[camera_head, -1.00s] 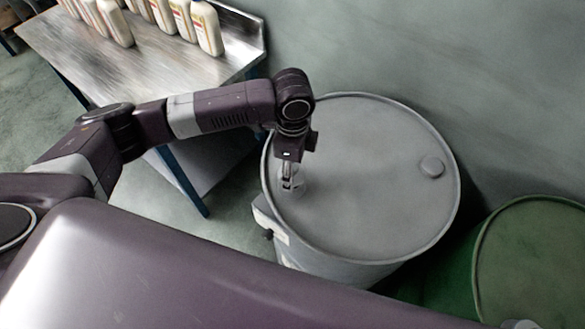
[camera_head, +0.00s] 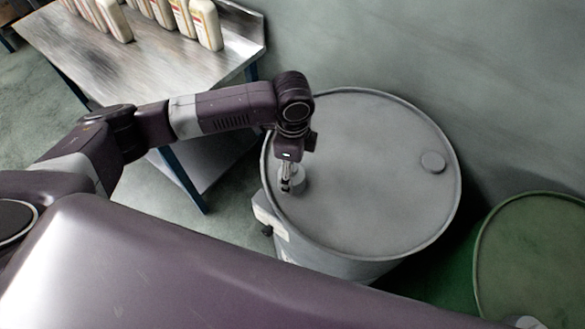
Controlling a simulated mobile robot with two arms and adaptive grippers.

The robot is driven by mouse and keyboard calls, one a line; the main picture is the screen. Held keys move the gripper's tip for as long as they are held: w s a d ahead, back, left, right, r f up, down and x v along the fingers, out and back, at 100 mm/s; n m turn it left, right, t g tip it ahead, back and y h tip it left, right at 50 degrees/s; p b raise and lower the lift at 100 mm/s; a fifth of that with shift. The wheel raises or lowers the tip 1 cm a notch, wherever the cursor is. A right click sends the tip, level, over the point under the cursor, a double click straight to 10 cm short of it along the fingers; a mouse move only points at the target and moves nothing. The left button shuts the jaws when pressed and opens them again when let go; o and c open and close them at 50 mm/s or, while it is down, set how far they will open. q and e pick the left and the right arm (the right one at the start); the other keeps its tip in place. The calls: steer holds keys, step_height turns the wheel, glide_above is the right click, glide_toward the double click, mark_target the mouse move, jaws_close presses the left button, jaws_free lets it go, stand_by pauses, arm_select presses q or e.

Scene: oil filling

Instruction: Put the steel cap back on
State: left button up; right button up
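My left gripper (camera_head: 288,184) points down at the left part of the grey drum's top (camera_head: 360,150). A pale round piece (camera_head: 299,179) shows right beside and behind its fingertips, partly hidden by them; it may be the steel cap. I cannot tell whether the fingers are closed on it, or whether it touches the lid. Another round grey cap (camera_head: 432,162) sits on the right side of the drum top, apart from the gripper. My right gripper is not clearly in view.
A steel table (camera_head: 120,65) with several white bottles (camera_head: 206,25) stands at the back left. A green drum (camera_head: 540,250) stands at the lower right, partly cut off. The middle of the grey drum's top is clear. A wall rises close behind the drum.

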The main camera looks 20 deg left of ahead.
arm_select(q)
steer(key=shift+r, duration=0.1)
step_height(320, 180, up, 12)
steer(key=shift+f, duration=0.1)
stand_by(0.5)
